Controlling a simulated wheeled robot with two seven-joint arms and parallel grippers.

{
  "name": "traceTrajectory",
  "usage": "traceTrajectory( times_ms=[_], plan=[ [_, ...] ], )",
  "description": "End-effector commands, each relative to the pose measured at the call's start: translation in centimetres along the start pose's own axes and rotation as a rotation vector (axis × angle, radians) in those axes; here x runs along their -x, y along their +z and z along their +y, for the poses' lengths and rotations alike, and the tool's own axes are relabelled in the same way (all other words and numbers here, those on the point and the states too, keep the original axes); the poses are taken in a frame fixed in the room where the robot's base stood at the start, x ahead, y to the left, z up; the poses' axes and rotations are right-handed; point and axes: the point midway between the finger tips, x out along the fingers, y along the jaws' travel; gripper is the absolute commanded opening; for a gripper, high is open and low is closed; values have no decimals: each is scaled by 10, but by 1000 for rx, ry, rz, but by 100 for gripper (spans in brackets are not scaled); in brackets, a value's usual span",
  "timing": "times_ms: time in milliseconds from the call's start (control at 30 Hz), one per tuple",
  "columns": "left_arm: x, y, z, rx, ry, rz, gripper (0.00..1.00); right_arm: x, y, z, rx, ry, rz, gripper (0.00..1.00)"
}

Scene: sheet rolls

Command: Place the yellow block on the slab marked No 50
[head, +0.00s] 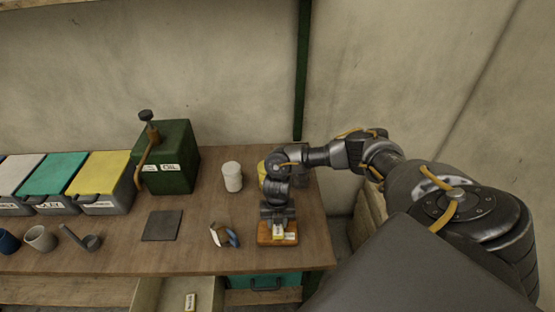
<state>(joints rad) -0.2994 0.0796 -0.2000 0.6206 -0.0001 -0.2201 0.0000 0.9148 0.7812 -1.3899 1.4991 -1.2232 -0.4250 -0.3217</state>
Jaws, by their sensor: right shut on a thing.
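My right gripper (278,222) reaches down at the right end of the wooden bench, shut on a small yellow block (278,233). The block is directly above or on an orange-brown slab (264,238) near the bench's front edge; I cannot tell whether they touch. A pale label shows on the slab's right part, but its writing is too small to read. The gripper hides part of the slab and the block. My left gripper is not in view.
A dark flat square (162,225) and a small blue-and-white item (223,235) lie left of the slab. A yellow object (262,174) is partly behind my arm. An open drawer (163,296) is below.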

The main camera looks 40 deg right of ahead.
Motion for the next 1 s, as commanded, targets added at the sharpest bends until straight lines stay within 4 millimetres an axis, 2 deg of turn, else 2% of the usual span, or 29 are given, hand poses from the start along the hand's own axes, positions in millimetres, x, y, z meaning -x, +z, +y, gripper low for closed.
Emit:
traceTrajectory(
  times_ms=[33,167,433,567,667,867,1000],
  plan=[
    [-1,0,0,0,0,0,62,-1,0,0,0,0,0,39],
    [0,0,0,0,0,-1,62,0,0,0,0,0,0,56],
    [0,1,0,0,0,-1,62,0,0,0,0,0,0,57],
    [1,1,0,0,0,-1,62,7,0,1,-1,2,-1,57],
    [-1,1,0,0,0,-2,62,22,1,1,1,4,-1,57],
    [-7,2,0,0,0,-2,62,65,1,1,3,4,-4,57],
    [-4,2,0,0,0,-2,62,95,1,1,1,3,-4,57]
  ],
)
